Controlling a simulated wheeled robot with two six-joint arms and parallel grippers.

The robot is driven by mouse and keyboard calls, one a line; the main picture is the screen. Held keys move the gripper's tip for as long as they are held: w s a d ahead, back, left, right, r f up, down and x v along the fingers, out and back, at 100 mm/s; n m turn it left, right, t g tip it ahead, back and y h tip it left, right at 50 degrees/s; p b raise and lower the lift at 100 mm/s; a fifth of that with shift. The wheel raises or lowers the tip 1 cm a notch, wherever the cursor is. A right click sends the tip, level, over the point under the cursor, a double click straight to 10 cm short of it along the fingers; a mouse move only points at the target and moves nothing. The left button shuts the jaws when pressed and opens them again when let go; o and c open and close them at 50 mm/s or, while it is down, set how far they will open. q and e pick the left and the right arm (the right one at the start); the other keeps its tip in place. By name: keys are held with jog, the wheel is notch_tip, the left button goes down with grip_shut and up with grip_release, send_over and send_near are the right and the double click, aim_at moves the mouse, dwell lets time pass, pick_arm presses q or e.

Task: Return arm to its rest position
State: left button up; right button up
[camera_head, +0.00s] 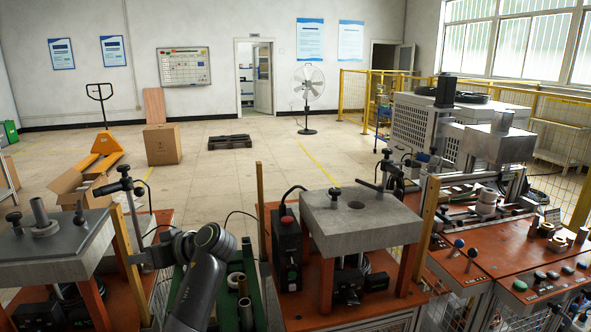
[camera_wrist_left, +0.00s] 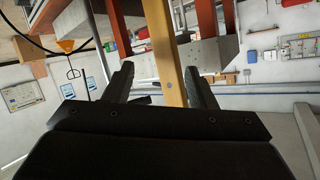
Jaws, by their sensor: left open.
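My left arm (camera_head: 197,285) rises from the bottom of the head view and bends left at its dark joint. My left gripper (camera_head: 138,257) points left, close to a wooden post (camera_head: 128,235) beside the left heater station. In the left wrist view the gripper (camera_wrist_left: 160,70) is open, with two dark fingers apart. The wooden post (camera_wrist_left: 163,45) shows between them; I cannot tell whether the fingers are around it or short of it. No workpiece shows between the fingers. My right gripper is not in view.
The left station's grey slab (camera_head: 55,262) carries a metal cylinder (camera_head: 40,214). The middle station's grey slab (camera_head: 360,222) stands on red legs. A green tray (camera_head: 257,290) with metal tubes (camera_head: 245,310) lies between the stations. The floor (camera_head: 240,175) behind is mostly open.

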pick_arm(q)
jog(key=s+a+f+m+h, duration=0.3)
jog(key=s+f+m+h, duration=0.3)
jog(key=s+f, duration=1.6)
jog(key=s+d+f+m+h, duration=0.2)
jog(key=s+h, duration=0.1)
jog(key=s, duration=0.7)
jog(key=s+d+f+m+h, duration=0.2)
jog(key=s+d, duration=0.1)
jog(key=s, duration=0.7)
notch_tip(320, 180, down, 27)
jog(key=s+a+g+b, duration=0.1)
jog(key=a+b, duration=0.1)
jog(key=s+d+f+g+h+b, duration=0.1)
jog(key=s+f, duration=1.3)
jog(key=f, duration=0.2)
jog(key=shift+s+d+f+g, duration=0.3)
jog(key=shift+d, duration=0.1)
